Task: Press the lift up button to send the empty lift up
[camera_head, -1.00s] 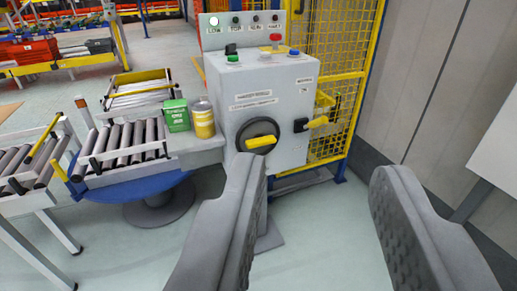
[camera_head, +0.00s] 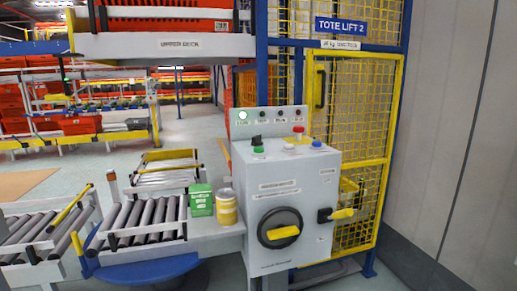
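A grey control box (camera_head: 285,195) stands before the lift cage in the camera_head view. Its top carries a green button (camera_head: 258,149), a black selector (camera_head: 257,140), a red mushroom button (camera_head: 298,130) and a blue button (camera_head: 317,144). I cannot read which button is lift up. A lamp strip (camera_head: 270,119) stands behind them; its leftmost lamp (camera_head: 243,115) is lit, the others look dark. The front has a black dial with a yellow handle (camera_head: 283,232). The yellow mesh lift cage (camera_head: 350,110) under a "TOTE LIFT 2" sign (camera_head: 341,26) rises behind. My gripper is out of view.
A green carton (camera_head: 201,200) and a yellow can (camera_head: 227,208) stand on the ledge left of the box. Roller conveyors (camera_head: 140,220) fill the lower left. A grey wall (camera_head: 450,110) bounds the right.

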